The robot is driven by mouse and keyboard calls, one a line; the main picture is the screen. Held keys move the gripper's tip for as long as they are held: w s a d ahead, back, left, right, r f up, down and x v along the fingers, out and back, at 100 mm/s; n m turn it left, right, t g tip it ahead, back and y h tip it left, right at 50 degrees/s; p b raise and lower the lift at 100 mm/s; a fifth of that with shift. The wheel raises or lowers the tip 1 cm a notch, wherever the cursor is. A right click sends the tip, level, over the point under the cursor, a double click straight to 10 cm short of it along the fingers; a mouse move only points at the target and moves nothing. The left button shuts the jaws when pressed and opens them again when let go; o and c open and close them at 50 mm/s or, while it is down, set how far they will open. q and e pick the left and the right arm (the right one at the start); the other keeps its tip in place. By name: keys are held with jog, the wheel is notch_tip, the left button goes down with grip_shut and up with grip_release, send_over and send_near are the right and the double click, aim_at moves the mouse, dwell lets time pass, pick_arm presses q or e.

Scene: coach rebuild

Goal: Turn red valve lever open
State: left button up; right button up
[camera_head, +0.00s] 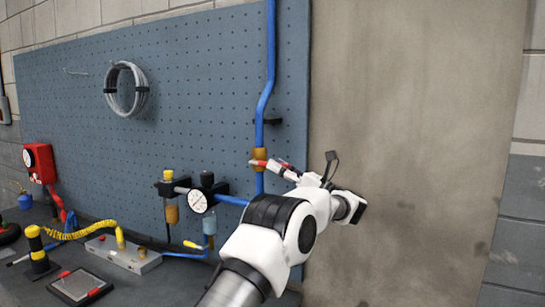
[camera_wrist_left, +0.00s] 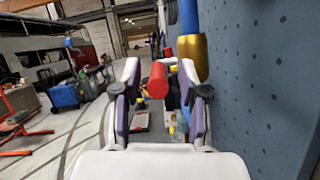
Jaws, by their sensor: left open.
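The red valve lever (camera_head: 258,163) sticks out from a brass valve (camera_head: 260,154) on the vertical blue pipe (camera_head: 270,60), toward my left gripper. My left gripper (camera_head: 290,171) is at the lever's free end, right of the valve, and partly hides it. In the left wrist view the lever's red round end (camera_wrist_left: 157,80) is between the two open fingers (camera_wrist_left: 158,95), with space at both sides. The brass valve body (camera_wrist_left: 193,55) shows just right of the fingers. My right gripper is in neither view.
A blue pegboard (camera_head: 200,90) stands close behind the pipe. Below are a pressure gauge (camera_head: 198,201) with filter bowls, a yellow coiled hose (camera_head: 80,231) and a grey box (camera_head: 125,254) on the bench. A bare concrete panel (camera_head: 420,100) is at right.

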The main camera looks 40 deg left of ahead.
pick_arm(q)
jog(key=x, duration=0.2)
jog(key=shift+s+a+r+p, duration=0.25)
jog(key=shift+r+p, duration=0.05)
jog(key=shift+p, duration=0.1)
jog(key=shift+w+f, duration=0.1)
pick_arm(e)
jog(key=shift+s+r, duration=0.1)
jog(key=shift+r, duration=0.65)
pick_arm(q)
grip_shut()
